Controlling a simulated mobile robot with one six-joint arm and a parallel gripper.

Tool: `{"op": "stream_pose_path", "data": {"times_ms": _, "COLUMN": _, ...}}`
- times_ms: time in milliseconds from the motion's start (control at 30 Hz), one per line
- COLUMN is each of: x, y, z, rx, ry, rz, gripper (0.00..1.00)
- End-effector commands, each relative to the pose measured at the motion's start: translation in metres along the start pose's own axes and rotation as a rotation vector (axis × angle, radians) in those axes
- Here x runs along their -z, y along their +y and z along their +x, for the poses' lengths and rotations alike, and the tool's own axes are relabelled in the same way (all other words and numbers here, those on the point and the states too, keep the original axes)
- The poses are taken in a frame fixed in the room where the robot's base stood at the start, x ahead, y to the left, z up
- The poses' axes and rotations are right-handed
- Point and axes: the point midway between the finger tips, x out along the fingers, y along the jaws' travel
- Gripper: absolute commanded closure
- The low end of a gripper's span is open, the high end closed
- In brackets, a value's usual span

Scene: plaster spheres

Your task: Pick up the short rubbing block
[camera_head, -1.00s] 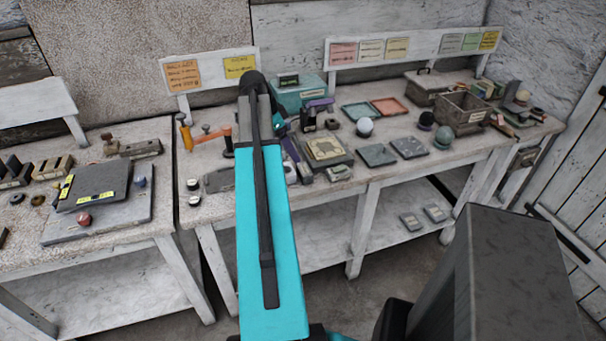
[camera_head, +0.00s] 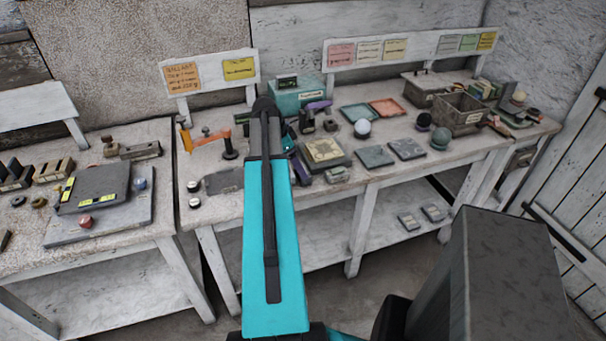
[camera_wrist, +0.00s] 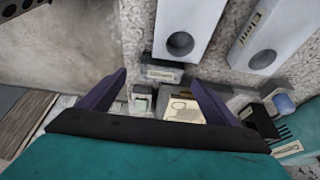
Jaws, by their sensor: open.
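My gripper (camera_wrist: 160,79) is open and empty, with its two purple fingers spread apart in the wrist view. Beyond and between the fingers are a small grey-green block (camera_wrist: 143,98) and a box with a cream label (camera_wrist: 185,108). A dark block with a pale label (camera_wrist: 162,72) lies just past the fingertips. No label is readable enough to tell for certain which is the short rubbing block. In the head view a small labelled block (camera_head: 338,174) sits at the front bench edge, beside a box with a cream top (camera_head: 325,151). My arm hides much of the gripper there.
Grey tiles (camera_head: 375,156), a white ball (camera_head: 362,128) and a dark crate (camera_head: 459,110) stand to the right on the bench. Two pale pieces with round holes (camera_wrist: 181,42) rise close beyond the fingers.

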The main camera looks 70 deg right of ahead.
Motion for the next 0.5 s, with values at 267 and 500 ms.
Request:
{"op": "stream_pose_path", "data": {"times_ms": 267, "x": -0.0006, "y": -0.0002, "z": 0.0079, "rx": 0.001, "ry": 0.000, "rz": -0.001, "gripper": 0.16}}
{"op": "stream_pose_path", "data": {"times_ms": 500, "x": -0.0007, "y": -0.0003, "z": 0.0078, "rx": 0.001, "ry": 0.000, "rz": -0.001, "gripper": 0.16}}
